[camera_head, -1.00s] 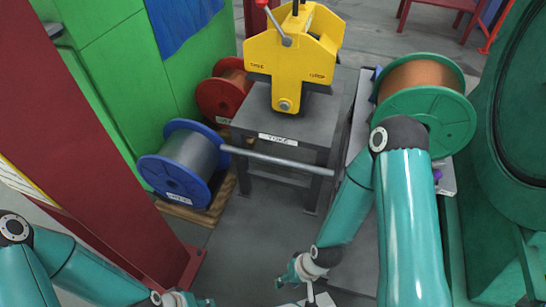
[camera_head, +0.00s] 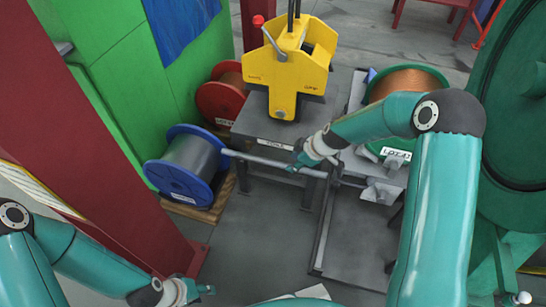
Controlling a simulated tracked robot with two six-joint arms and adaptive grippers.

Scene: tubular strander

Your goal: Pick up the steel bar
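The steel bar (camera_head: 262,161) is a thin grey rod in front of the dark yoke stand. Its left end is by the blue-flanged spool, and it runs right and slightly down in the picture. The gripper hides a short stretch of the bar. My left gripper (camera_head: 198,292) is low in the picture, away from the bar, and its opening is unclear.
A yellow yoke (camera_head: 290,75) stands on the dark stand (camera_head: 262,128). A blue-flanged spool (camera_head: 180,187) on a pallet, a red spool (camera_head: 222,100) and a green copper spool (camera_head: 410,80) stand around it. A red post (camera_head: 95,150) rises at left. Floor (camera_head: 260,225) below the bar is clear.

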